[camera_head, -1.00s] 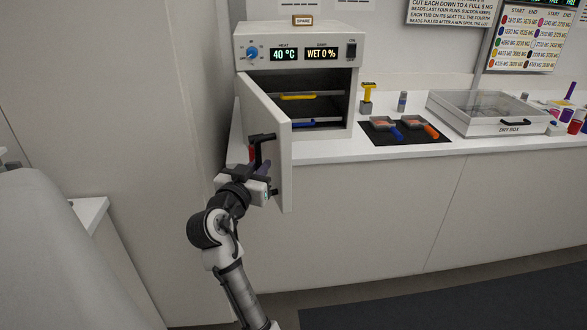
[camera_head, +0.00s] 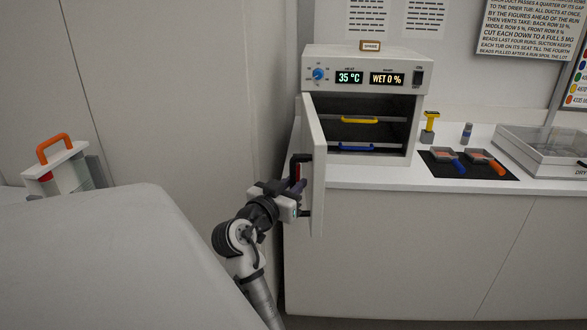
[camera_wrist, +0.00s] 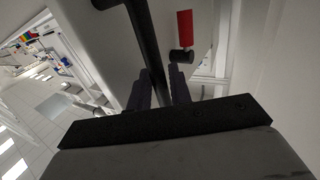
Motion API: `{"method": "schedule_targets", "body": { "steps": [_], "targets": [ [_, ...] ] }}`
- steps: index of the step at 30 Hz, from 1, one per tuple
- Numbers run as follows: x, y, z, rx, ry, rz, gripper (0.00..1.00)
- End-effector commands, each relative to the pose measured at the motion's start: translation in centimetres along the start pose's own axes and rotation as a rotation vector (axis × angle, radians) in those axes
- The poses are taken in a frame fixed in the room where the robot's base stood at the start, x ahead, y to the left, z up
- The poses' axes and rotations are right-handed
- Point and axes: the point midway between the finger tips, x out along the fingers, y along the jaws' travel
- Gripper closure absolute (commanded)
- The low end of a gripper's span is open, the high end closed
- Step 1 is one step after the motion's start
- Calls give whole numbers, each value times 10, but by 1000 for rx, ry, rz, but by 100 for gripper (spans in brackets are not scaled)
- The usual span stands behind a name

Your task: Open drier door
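The white drier (camera_head: 420,105) stands on the counter, with its display reading 35 °C and WET 0 %. Its door (camera_head: 317,130) stands open, hinged on the left and swung out toward me, seen nearly edge-on. Its inside shows a shelf with a yellow front bar (camera_head: 360,120) and a lower one with a blue bar (camera_head: 355,147). My gripper (camera_head: 292,187) is at the door's black handle (camera_head: 300,160). In the wrist view, its fingers (camera_wrist: 160,82) lie on both sides of the handle bar (camera_wrist: 148,40), closed on it. A red strip (camera_wrist: 185,28) shows on the door.
The counter (camera_head: 380,178) runs right, with a yellow-topped tool (camera_head: 430,122), a small bottle (camera_head: 466,132), a dark mat (camera_head: 507,173) with two scoops, and a clear-lidded dry box (camera_head: 545,150). A tall pale wall panel (camera_head: 180,90) is left of the door. An orange-handled case (camera_head: 55,165) is far left.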

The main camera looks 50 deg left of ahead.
Motion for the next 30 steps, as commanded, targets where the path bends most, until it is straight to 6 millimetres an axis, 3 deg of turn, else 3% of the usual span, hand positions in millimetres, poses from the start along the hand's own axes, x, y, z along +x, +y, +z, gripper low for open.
{"method": "schedule_targets", "body": {
  "steps": [3,14,30],
  "targets": [
    [0,0,0,0,-1,1,68],
    [-10,0,2,0,-1,-1,68],
    [-118,-1,2,1,-1,-2,68]
  ]
}}
